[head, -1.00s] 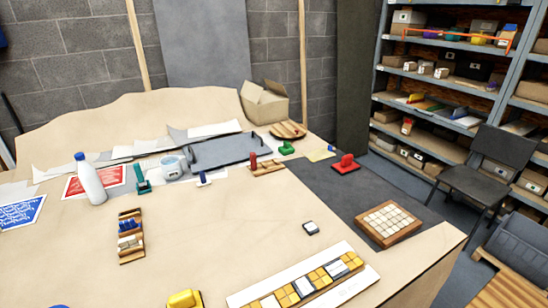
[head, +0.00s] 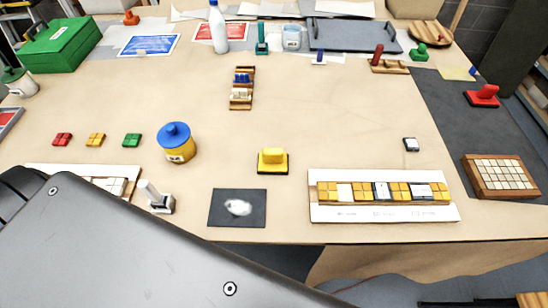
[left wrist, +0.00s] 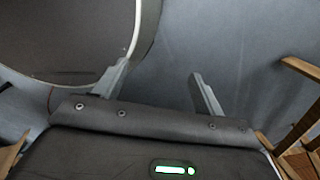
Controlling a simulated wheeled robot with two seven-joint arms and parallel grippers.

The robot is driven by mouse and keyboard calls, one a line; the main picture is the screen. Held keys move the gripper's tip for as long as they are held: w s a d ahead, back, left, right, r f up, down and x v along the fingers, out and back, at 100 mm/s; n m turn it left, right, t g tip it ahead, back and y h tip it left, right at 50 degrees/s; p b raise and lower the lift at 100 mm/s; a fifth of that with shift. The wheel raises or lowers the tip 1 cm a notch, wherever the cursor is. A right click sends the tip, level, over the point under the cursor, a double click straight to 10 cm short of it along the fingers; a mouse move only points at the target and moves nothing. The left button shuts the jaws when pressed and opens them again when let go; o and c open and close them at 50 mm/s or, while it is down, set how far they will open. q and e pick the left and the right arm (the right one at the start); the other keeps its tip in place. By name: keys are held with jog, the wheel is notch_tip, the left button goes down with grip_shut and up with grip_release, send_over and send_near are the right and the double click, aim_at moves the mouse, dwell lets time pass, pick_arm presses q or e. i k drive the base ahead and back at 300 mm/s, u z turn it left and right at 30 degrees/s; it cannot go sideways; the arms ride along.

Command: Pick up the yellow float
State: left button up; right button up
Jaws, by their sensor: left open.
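The yellow float (head: 272,160), a yellow handle block on a dark flat base, lies on the table near its front edge, around the middle of the head view. A blue-lidded yellow jar (head: 176,145) stands to its left, apart from it. My left gripper (left wrist: 160,88) shows only in the left wrist view; it is open, with nothing between its fingers and grey floor beyond. The float does not show in that view. My own grey arm fills the lower left of the head view. My right gripper is not in view.
A dark mat with a white lump (head: 237,208) lies in front of the float. A mosaic panel (head: 383,215) lies to its right and a white-handled stamp (head: 157,198) to its left. Bare table lies behind the float. A tile tray (head: 503,178) sits far right.

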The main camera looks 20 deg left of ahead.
aim_at(272, 161)
jog(key=u, duration=1.65)
jog(key=k, duration=1.35)
jog(key=z, duration=1.55)
